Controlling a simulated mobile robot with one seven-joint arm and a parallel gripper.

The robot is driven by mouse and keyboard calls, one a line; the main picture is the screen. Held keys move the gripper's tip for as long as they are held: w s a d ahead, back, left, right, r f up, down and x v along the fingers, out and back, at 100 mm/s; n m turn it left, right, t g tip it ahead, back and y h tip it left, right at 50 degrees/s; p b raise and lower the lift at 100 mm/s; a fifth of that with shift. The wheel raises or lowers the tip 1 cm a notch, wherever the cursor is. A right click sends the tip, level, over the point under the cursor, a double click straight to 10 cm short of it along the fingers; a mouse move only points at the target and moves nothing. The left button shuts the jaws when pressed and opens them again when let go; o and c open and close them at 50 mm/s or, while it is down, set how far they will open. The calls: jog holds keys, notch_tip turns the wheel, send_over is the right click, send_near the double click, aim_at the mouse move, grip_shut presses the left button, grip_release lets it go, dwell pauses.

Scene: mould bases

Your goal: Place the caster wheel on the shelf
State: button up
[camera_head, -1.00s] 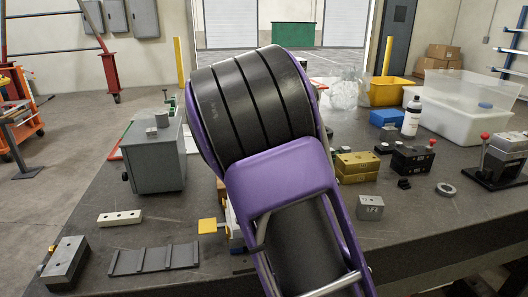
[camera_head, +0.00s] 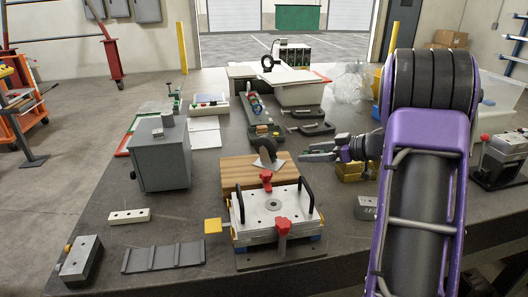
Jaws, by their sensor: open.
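The caster wheel (camera_head: 267,153), a dark wheel with a grey plate, rests on a wooden block (camera_head: 230,171) near the middle of the table. My gripper (camera_head: 310,152) is open and empty. It is to the right of the caster wheel, its fingers pointing left towards it, apart from it in the picture. A shelf rack (camera_head: 519,41) stands by the wall at the far right, cut off by the picture edge.
A metal mould base (camera_head: 273,207) with black handles and red clamps stands in front of the wooden block. A grey box (camera_head: 160,156) is at the left. Clamps (camera_head: 303,112) and a bin (camera_head: 299,94) lie behind. My arm covers part of the right side.

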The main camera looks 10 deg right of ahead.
send_near(264, 154)
jog(key=x, duration=0.3)
jog(key=shift+s+a+f+b, duration=0.1)
jog(key=shift+f+b, duration=0.3)
jog(key=shift+f, duration=0.05)
jog(key=shift+r+x, duration=0.2)
jog(key=shift+x, duration=1.35)
jog(key=shift+r+x, duration=0.15)
jog(key=shift+x, duration=1.35)
jog(key=shift+c, duration=0.2)
grip_shut()
jog(key=shift+o, duration=0.2)
grip_release()
